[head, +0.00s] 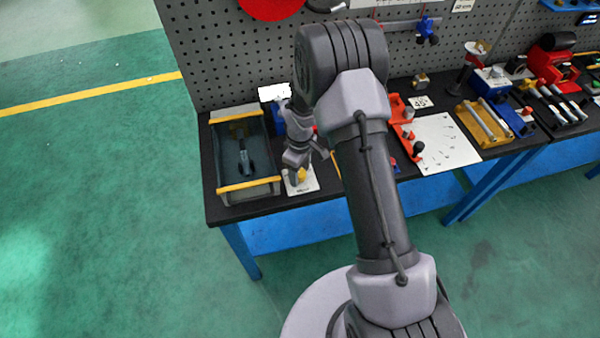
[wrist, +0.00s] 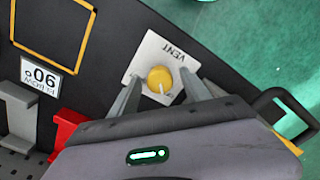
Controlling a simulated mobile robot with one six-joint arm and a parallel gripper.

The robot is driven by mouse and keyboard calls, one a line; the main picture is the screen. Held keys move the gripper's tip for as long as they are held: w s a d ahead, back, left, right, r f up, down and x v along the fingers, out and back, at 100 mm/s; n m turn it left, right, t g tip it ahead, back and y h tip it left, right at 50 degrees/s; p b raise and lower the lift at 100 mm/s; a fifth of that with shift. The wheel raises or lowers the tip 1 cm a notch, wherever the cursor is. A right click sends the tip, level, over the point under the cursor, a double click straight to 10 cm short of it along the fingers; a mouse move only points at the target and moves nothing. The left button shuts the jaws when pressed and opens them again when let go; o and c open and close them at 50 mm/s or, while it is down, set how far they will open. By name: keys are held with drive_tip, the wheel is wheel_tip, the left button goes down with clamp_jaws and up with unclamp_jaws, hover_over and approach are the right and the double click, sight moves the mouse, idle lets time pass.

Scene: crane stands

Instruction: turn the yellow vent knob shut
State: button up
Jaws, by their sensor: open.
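The yellow vent knob (wrist: 160,79) sits on a white plate marked VENT (wrist: 150,50) in the wrist view. A pale pointer mark shows at the knob's edge. In the head view the knob (head: 300,174) is small, on its white plate (head: 308,186) near the bench's front edge. My gripper (wrist: 163,92) is open, with one finger on each side of the knob in the wrist view. I cannot tell whether the fingers touch it. In the head view my gripper (head: 305,160) is just above the plate, and my arm hides part of the bench.
A grey tray with yellow edges (head: 230,198) stands left of the plate. A red fixture (head: 402,128) and a white sheet (head: 450,145) are to the right. A pegboard (head: 230,60) rises behind.

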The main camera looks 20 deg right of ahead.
drive_tip(key=shift+f, duration=0.25)
clamp_jaws()
